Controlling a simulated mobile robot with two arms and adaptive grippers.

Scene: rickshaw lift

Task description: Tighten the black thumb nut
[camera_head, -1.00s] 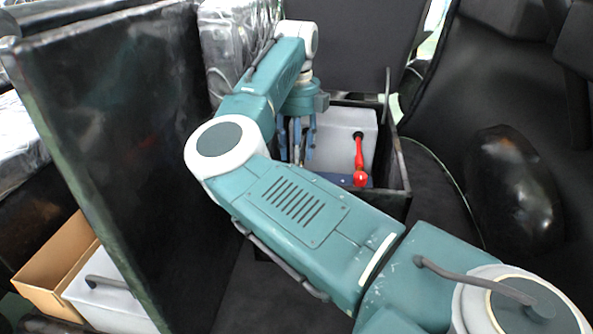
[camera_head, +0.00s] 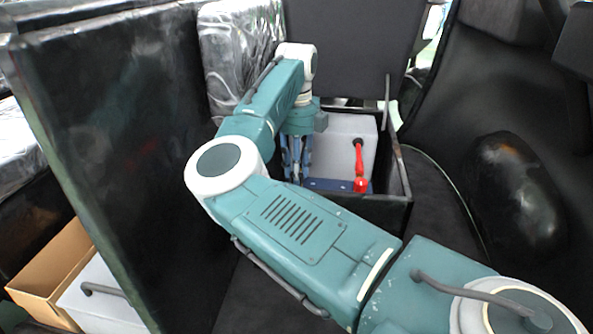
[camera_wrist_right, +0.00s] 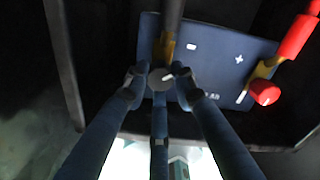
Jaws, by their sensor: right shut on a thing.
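The black thumb nut (camera_wrist_right: 160,81) shows in the right wrist view as a dark round knob with a pale mark, at the left part of a blue plate (camera_wrist_right: 208,62). A brass terminal (camera_wrist_right: 165,46) on a black cable sits just beyond it. My right gripper (camera_wrist_right: 157,75) has its blue fingers closed around the nut. In the head view my right gripper (camera_head: 297,172) points down into a black box, and the nut is hidden there. My left gripper is not in view.
A red cable end (camera_head: 359,165) stands to the right of my gripper; a red knob (camera_wrist_right: 265,92) shows by it in the wrist view. The black box wall (camera_head: 399,185) surrounds the grey battery (camera_head: 338,130). A tall black panel (camera_head: 110,140) stands left.

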